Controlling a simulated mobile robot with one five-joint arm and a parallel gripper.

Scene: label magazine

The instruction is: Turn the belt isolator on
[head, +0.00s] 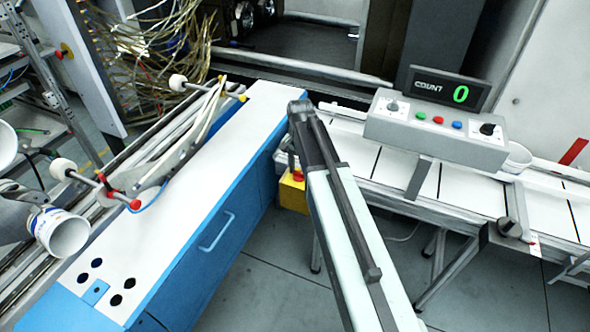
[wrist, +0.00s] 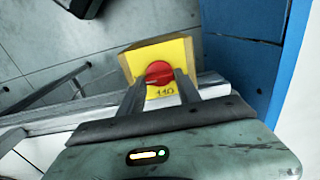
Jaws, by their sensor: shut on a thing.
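The belt isolator is a yellow box (wrist: 179,58) with a round red knob (wrist: 158,72) and the marking "1 1 0" below the knob, seen in the wrist view. My gripper (wrist: 160,80) reaches to the red knob, with one finger on each side of it, and is shut on it. In the head view the yellow box (head: 293,196) shows low between the blue cabinet and the conveyor. My arm hides part of it there, and the gripper's fingertips are hidden behind the arm. I cannot tell the knob's exact setting.
A blue cabinet with a white top (head: 190,190) stands close on the left. A white conveyor (head: 390,172) runs on the right, with a grey control box (head: 436,130) above it and a display (head: 447,88) reading COUNT 0. Grey floor (head: 270,270) is open below.

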